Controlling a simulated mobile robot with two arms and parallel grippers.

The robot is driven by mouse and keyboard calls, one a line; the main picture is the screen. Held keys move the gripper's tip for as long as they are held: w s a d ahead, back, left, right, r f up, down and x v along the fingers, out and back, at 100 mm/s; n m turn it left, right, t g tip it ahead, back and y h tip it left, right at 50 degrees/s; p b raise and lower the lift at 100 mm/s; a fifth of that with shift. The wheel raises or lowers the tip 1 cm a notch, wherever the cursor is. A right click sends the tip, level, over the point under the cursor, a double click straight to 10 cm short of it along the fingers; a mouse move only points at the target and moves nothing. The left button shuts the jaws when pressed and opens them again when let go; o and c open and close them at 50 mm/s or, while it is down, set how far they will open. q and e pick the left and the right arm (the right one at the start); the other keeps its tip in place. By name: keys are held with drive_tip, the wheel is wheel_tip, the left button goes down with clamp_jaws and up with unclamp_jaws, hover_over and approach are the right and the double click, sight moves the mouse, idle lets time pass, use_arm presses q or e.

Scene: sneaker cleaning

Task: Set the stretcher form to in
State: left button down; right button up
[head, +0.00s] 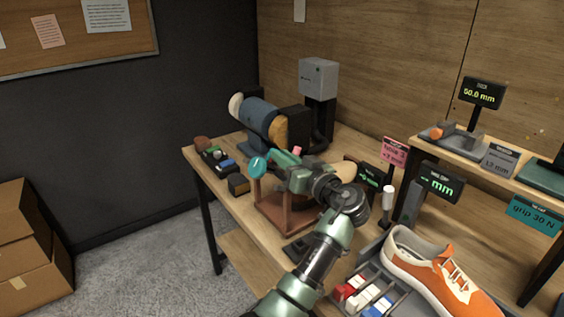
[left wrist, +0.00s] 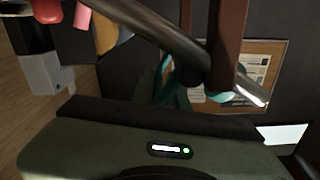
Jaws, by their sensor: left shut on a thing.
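The stretcher stand, a red-brown wooden frame (head: 283,216), sits on the workbench, with a tan rounded form (head: 338,173) at its top right, partly behind my arm. A round teal knob (head: 258,167) shows at its left end. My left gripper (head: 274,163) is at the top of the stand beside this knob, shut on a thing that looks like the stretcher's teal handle. In the left wrist view, a teal part (left wrist: 178,98) and a grey metal rod (left wrist: 165,35) lie just beyond the gripper. The exact grip is hidden. My right gripper is not in view.
A blue roller machine (head: 258,115) stands at the back left; brushes and small blocks (head: 218,158) lie in front of it. An orange sneaker (head: 440,280) and a tray of coloured pieces (head: 365,296) are at the front right. A shelf (head: 485,152) with displays stands right.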

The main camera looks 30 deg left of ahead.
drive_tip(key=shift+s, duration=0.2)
use_arm(q)
drive_tip(key=c, duration=1.5)
unclamp_jaws()
drive_tip(key=shift+s+r, duration=0.1)
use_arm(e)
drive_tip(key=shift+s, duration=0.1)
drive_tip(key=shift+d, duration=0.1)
use_arm(q)
drive_tip(key=shift+s+d, duration=0.1)
drive_tip(key=shift+d, duration=0.35)
drive_tip(key=b+v, duration=0.2)
drive_tip(key=v, duration=0.3)
drive_tip(key=shift+s+d, duration=0.2)
drive_tip(key=shift+d, duration=0.1)
drive_tip(key=shift+s+d, duration=0.25)
drive_tip(key=shift+d, duration=0.25)
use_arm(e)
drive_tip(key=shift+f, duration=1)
